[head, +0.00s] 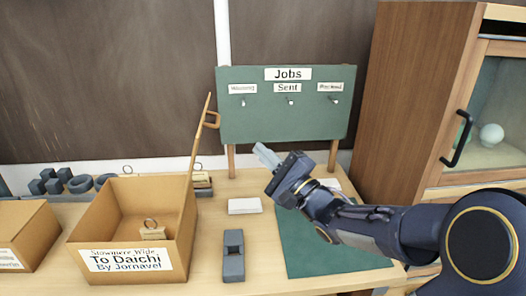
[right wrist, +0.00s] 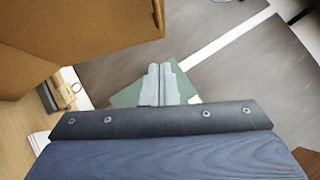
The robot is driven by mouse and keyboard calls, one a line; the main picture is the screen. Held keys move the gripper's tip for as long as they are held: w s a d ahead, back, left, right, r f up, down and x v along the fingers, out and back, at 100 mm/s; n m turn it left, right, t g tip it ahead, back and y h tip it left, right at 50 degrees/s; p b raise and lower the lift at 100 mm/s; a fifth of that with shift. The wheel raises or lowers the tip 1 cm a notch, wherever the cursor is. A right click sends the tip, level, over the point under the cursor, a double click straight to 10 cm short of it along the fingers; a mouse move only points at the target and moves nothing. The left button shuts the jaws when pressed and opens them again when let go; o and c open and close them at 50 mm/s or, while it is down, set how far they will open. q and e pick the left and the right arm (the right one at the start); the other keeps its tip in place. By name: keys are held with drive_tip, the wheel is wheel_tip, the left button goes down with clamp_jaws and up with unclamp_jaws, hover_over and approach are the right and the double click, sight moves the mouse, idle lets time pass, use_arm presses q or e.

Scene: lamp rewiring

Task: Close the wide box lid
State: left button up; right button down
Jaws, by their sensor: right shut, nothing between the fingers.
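The wide box (head: 130,262) is an open cardboard box on the table at the left, labelled "Stowmere Wide, To Daichi By Jornavel". Its lid (head: 198,142) stands up steeply along the box's right side, with a small loop tab (head: 211,120) near its top. A small tan item with a ring (head: 152,232) is inside. My right gripper (head: 265,154) is shut and empty, raised to the right of the lid and apart from it. In the right wrist view its fingers (right wrist: 158,85) are together, and a brown panel that looks like the lid (right wrist: 80,40) fills the upper left. My left gripper is not in view.
A green Jobs board (head: 285,118) stands behind my right gripper. Another box (head: 25,228) is at far left. A wooden cabinet (head: 415,95) stands at right.

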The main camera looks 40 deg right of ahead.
drive_tip(key=w+a+r+p, duration=0.2)
drive_tip(key=w+a+r, duration=0.1)
drive_tip(key=w, duration=0.4)
drive_tip(key=shift+w+a+r+p, duration=0.25)
drive_tip(key=shift+a+r+p, duration=0.15)
drive_tip(key=shift+r, duration=0.15)
